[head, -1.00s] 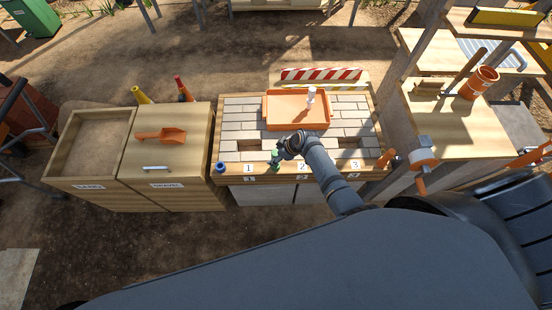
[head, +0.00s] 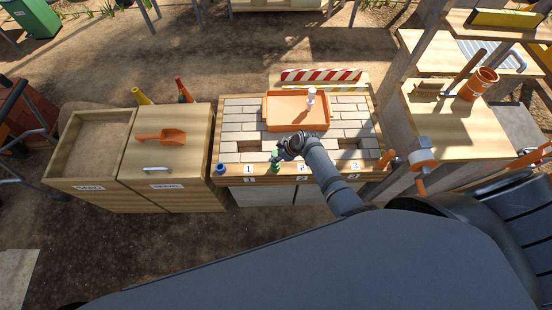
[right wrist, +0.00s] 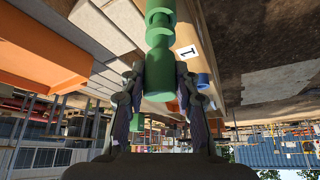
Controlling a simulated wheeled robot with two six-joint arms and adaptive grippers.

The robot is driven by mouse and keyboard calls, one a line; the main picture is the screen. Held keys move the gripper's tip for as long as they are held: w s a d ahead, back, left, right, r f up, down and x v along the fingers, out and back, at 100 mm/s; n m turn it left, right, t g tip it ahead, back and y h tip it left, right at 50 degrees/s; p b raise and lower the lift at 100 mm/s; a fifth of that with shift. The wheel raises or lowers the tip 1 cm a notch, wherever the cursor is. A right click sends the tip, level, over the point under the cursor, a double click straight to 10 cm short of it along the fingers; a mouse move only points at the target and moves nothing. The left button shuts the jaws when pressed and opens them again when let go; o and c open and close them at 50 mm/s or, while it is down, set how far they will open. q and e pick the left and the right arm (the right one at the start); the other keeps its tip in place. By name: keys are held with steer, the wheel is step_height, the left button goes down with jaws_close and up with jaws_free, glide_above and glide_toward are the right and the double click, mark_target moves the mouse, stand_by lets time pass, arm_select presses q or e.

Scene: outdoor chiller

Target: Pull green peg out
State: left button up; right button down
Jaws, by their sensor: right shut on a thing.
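The green peg (head: 275,160) shows at the front edge of the bench, between the number 1 and number 2 labels. In the right wrist view the peg (right wrist: 159,55) is thick and ribbed, with its end between my fingers. My right gripper (right wrist: 160,92) is shut on it from both sides; in the head view this gripper (head: 281,153) covers part of it. The peg's far part runs off the top of the wrist view, so I cannot tell whether it is clear of the bench. My left gripper is not in view.
A blue peg (head: 221,168) stands at the bench's left front corner. An orange tray (head: 283,112) with a white bottle (head: 311,96) sits behind my gripper. An orange-handled thing (head: 387,158) is at the right corner. A gravel bin with an orange scoop (head: 166,136) stands left.

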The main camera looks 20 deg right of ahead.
steer(key=shift+r+p, duration=0.5)
steer(key=shift+r, duration=0.05)
step_height(320, 180, up, 5)
steer(key=p, duration=0.5)
steer(key=shift+r, duration=0.2)
steer(key=shift+f, duration=0.1)
steer(key=c, duration=1.7)
jaws_free()
jaws_close()
